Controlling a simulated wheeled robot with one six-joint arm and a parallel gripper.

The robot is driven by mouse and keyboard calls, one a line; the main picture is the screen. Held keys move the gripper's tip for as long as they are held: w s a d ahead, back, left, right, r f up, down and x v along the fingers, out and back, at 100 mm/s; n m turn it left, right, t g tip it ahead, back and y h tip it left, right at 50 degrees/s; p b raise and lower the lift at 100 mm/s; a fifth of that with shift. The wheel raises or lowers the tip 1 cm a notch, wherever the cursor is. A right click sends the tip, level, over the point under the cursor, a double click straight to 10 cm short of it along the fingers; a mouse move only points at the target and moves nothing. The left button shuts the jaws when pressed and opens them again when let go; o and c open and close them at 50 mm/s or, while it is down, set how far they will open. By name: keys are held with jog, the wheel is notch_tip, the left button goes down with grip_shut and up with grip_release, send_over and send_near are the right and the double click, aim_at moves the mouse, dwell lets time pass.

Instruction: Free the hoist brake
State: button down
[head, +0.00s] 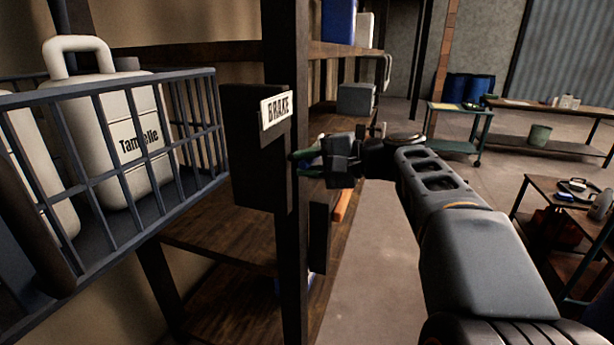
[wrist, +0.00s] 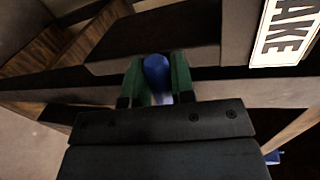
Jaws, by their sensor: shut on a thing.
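The hoist brake is a dark box (head: 255,150) on a dark upright post, with a white "BRAKE" sign (head: 276,108) on it. The sign also shows, partly cut off, at the upper right of the wrist view (wrist: 284,32). A blue rounded knob (wrist: 158,75) stands between the green fingers of my gripper (wrist: 158,80). My gripper is shut on this knob. In the head view my gripper (head: 308,157) is at the right side of the box, and its fingers hide most of the knob. The lower part of the knob is hidden by the gripper body in the wrist view.
A barred metal cage (head: 192,160) holding white jugs (head: 110,125) is close on the left. Wooden shelves (head: 215,250) stand behind the post. A cart (head: 455,128), a bench (head: 560,112) and a low table (head: 565,190) are on the right. Floor between is clear.

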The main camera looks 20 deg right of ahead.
jog(key=shift+f+n+b, duration=0.2)
jog(key=shift+n+b, duration=0.3)
jog(key=shift+b, duration=0.15)
jog(key=c, duration=1)
grip_release()
jog(key=shift+r, duration=0.1)
jog(key=v, duration=1.3)
jog(key=shift+s+d, duration=0.2)
jog(key=shift+s, duration=0.3)
jog(key=shift+t, duration=0.4)
